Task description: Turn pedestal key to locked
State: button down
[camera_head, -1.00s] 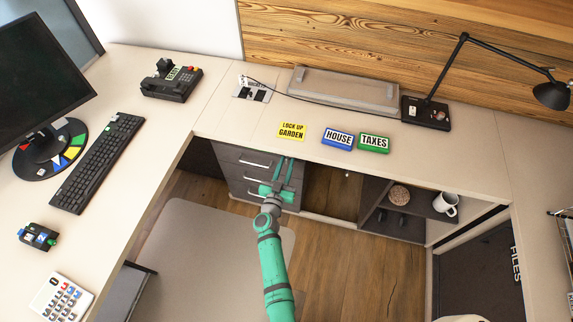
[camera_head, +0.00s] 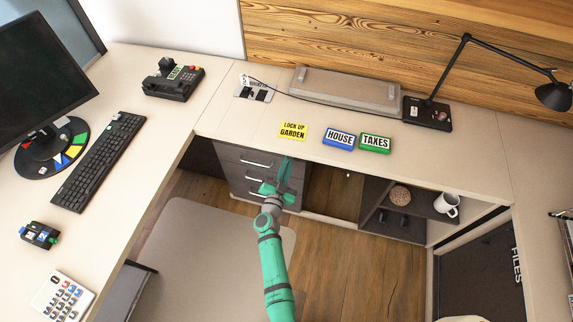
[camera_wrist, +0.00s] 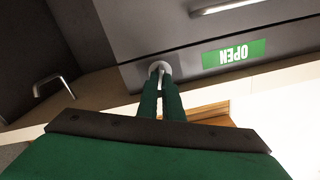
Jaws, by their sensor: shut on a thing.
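The dark grey drawer pedestal (camera_head: 236,172) stands under the desk, its drawers shut. In the wrist view its front (camera_wrist: 130,25) carries a pale round lock (camera_wrist: 160,67) and a green label reading OPEN (camera_wrist: 235,53), upside down in the picture. My gripper (camera_head: 287,164) is at the upper right of the pedestal front. In the wrist view my gripper (camera_wrist: 161,82) has its fingertips together at the lock, shut on the key there. The fingers hide most of the key, so its angle cannot be told.
Silver drawer handles (camera_head: 256,163) stick out to the left of my gripper. An open shelf with a mug (camera_head: 446,204) is at the right.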

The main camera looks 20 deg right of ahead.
jog(key=m, duration=1.3)
jog(key=shift+d+f, duration=0.1)
jog(key=shift+f, duration=0.05)
jog(key=shift+m, duration=0.3)
jog(key=c, duration=1.9)
grip_release()
jog(key=v, duration=1)
jog(key=shift+s, duration=0.35)
jog(key=shift+a, duration=0.25)
